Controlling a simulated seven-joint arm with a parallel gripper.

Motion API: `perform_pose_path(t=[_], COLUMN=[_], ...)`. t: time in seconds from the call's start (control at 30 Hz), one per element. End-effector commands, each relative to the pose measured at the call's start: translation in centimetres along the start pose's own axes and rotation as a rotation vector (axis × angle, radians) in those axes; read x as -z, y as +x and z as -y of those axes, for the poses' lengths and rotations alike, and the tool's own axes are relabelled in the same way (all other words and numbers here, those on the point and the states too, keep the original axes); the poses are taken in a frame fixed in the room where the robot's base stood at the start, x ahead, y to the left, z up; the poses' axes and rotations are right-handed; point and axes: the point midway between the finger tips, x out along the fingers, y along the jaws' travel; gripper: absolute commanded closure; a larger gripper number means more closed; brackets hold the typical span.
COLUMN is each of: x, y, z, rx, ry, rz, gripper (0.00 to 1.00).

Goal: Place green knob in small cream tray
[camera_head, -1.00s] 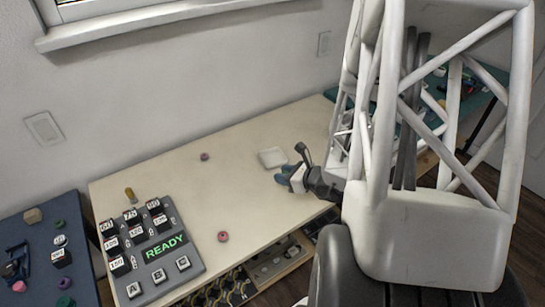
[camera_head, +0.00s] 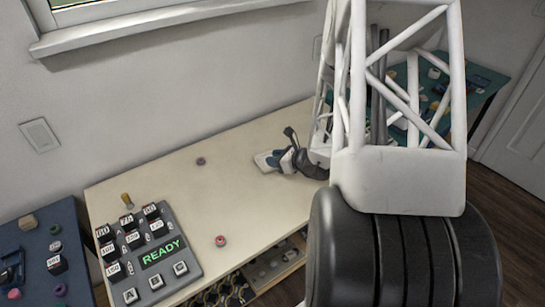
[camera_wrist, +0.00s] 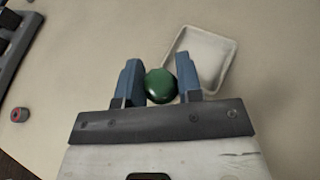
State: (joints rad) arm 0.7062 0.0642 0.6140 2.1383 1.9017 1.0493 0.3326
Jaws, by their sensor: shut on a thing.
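My gripper (camera_wrist: 160,85) is shut on the round green knob (camera_wrist: 161,87), which sits between its two blue fingers in the wrist view. The small cream tray (camera_wrist: 206,50) is just beyond the fingers, to the upper right, and the right finger overlaps its near edge. The knob appears beside the tray's left edge; its height above the table is hard to tell. In the head view my gripper (camera_head: 277,160) is at the tray (camera_head: 262,161) and hides part of it. The knob cannot be made out there.
A dark panel (camera_head: 150,262) with labelled blocks and a READY display stands at the table's left. A pink ring (camera_head: 221,241) and a mauve ring (camera_head: 201,161) lie on the cream table (camera_head: 195,200). A blue table (camera_head: 40,255) with small parts is at far left.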

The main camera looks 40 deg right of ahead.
Motion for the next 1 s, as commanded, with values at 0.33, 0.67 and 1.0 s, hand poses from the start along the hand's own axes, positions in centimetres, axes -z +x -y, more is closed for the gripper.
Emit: perform_pose_path(t=[0.33, 0.67, 1.0], x=[-0.7, -0.9, -0.1], y=[3.1, 3.6, 3.9], z=[3.5, 4.1, 4.0], rx=[0.0, 0.0, -0.001], ry=[0.0, 0.0, 0.003], rz=[-0.001, -0.001, -0.002], gripper=[0.89, 0.89, 0.89])
